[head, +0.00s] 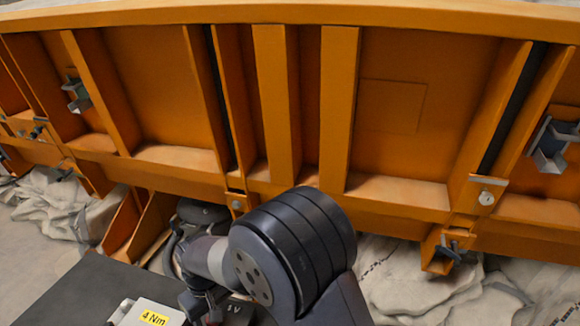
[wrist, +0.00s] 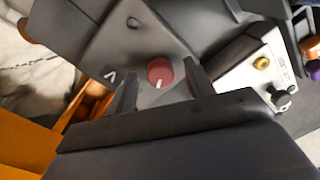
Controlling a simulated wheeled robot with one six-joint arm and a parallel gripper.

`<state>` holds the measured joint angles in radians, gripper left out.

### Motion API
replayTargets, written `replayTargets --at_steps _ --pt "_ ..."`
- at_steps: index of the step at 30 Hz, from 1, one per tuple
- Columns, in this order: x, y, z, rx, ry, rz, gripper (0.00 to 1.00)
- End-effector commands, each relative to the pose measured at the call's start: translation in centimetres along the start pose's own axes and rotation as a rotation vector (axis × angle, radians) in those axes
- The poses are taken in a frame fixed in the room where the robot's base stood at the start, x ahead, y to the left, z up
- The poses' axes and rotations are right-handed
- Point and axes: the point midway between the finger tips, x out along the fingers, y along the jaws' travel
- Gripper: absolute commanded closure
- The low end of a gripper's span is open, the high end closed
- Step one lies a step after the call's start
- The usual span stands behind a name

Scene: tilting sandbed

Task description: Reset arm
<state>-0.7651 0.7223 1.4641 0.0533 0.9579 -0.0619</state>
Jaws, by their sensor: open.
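My arm stands in front of the orange sandbed (head: 390,105) in the head view, with its large dark joint in the lower middle. My gripper (wrist: 162,85) shows in the wrist view as two dark fingers, spread apart with nothing between them touching both. Beyond the fingertips is a red knob (wrist: 160,71) with a white mark, on a dark grey panel. In the head view the gripper is mostly hidden low down by the arm, and its fingertips cannot be made out.
The sandbed's ribbed orange side spans the head view, with a grey bracket (head: 553,143) at right and another (head: 77,95) at left. Pale crumpled sheeting (head: 410,280) lies beneath. A white box labelled "4 Nm" (head: 150,313) is at lower left.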

Motion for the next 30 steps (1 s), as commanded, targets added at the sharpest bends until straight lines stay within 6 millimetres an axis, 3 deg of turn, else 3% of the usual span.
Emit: replayTargets --at_steps 19,30 --pt "-0.3 -0.1 0.0 0.511 0.024 -0.001 0.50" --pt "-7.7 -0.1 0.1 0.503 0.027 -0.001 0.50"
